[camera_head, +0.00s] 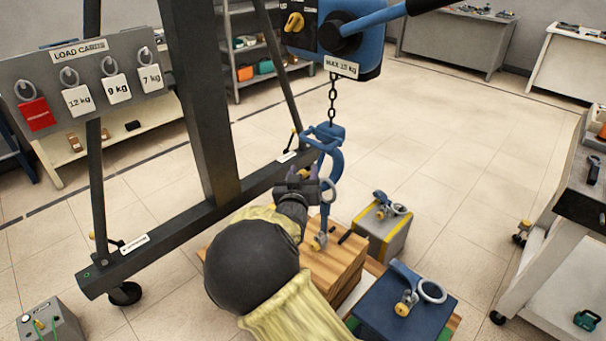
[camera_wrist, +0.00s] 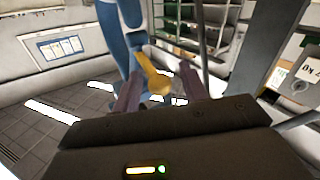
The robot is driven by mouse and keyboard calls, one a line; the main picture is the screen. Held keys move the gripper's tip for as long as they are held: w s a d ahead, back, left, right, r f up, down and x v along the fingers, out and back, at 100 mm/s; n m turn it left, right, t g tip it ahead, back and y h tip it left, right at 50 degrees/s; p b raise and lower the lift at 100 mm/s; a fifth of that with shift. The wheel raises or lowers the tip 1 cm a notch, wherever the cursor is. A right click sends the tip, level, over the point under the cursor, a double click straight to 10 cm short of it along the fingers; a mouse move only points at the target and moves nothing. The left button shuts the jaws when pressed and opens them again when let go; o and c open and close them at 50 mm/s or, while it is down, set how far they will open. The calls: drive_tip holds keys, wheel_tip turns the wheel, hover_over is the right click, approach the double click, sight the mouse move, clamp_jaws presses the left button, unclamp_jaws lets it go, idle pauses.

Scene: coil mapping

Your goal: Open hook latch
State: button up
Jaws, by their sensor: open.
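The blue hook (camera_head: 332,160) hangs from a short chain under the blue hoist, in the middle of the head view. Its blue body also shows in the wrist view (camera_wrist: 125,35). The yellow latch (camera_wrist: 153,75) slants between my two fingers in the wrist view. My gripper (camera_head: 302,174) is beside the hook on its left. Its fingers also show in the wrist view (camera_wrist: 158,84), apart, with the latch's lower end between them. I cannot tell whether either finger touches the latch. In the head view my gripper and arm hide part of the hook area.
A wooden load (camera_head: 335,265) stands below the hook. A grey-yellow load (camera_head: 383,238) and a dark blue load (camera_head: 425,312) stand to its right. The hoist (camera_head: 355,45) is above. The dark gantry post (camera_head: 200,110) is at left. Open floor (camera_head: 470,190) lies to the right.

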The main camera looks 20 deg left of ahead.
clamp_jaws()
drive_tip(key=shift+r, duration=0.15)
